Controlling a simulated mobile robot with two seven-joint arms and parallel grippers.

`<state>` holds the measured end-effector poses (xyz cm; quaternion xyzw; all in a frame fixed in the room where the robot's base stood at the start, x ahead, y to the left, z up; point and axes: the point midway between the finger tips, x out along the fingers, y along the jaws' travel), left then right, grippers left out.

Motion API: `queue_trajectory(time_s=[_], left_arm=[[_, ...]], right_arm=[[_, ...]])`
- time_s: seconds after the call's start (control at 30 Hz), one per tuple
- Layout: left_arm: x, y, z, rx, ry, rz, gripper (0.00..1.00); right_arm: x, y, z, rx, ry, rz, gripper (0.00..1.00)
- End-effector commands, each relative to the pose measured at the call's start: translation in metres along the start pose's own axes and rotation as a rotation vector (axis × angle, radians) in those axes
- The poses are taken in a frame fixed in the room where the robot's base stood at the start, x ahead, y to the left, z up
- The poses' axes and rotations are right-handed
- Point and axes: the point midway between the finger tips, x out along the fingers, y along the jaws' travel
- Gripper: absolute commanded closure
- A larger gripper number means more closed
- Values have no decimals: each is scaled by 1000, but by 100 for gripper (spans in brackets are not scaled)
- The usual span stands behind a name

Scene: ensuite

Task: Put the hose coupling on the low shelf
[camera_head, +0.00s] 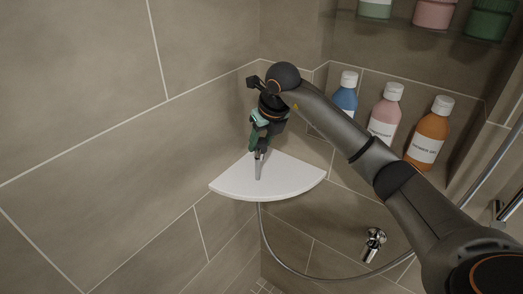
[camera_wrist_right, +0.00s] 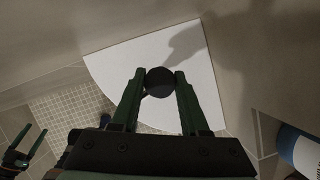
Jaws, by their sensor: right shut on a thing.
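The low shelf is a white quarter-round corner shelf (camera_head: 300,178), and it also fills the upper middle of the right wrist view (camera_wrist_right: 110,62). My right gripper (camera_head: 259,154) points down over it. In the right wrist view its green fingers (camera_wrist_right: 160,88) are shut on a dark, round-ended thing, which I take to be the hose coupling (camera_wrist_right: 160,80). In the head view a slim grey piece (camera_head: 258,170) reaches down towards the shelf top; I cannot tell whether it touches. My left gripper (camera_wrist_right: 24,146) shows only in the right wrist view, at the lower left, fingers apart and empty.
Blue (camera_head: 345,94), pink (camera_head: 385,116) and orange (camera_head: 428,134) bottles stand to the right, close to my right arm. A glass shelf (camera_head: 420,27) with jars is above them. A hose (camera_head: 300,272) loops below the white shelf, near a chrome wall fitting (camera_head: 373,244).

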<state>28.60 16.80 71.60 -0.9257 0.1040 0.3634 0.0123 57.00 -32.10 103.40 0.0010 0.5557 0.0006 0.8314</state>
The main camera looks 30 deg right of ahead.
Motion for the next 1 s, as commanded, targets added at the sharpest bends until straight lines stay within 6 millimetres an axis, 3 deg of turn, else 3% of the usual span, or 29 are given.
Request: queue_trajectory(time_s=[0.3, 0.7, 0.73, 1.0], left_arm=[[-6, 1, -7, 0, 1, 1, 18], [-4, 1, -4, 0, 2, 1, 18], [-4, 1, -5, 0, 2, 1, 18], [-4, 1, -5, 0, 2, 1, 18]], right_arm=[[36, -5, -9, 0, 2, 1, 100], [43, -6, -11, 0, 0, -1, 100], [42, -6, -11, 0, 0, -1, 53], [42, -6, -11, 0, 1, -1, 26]])
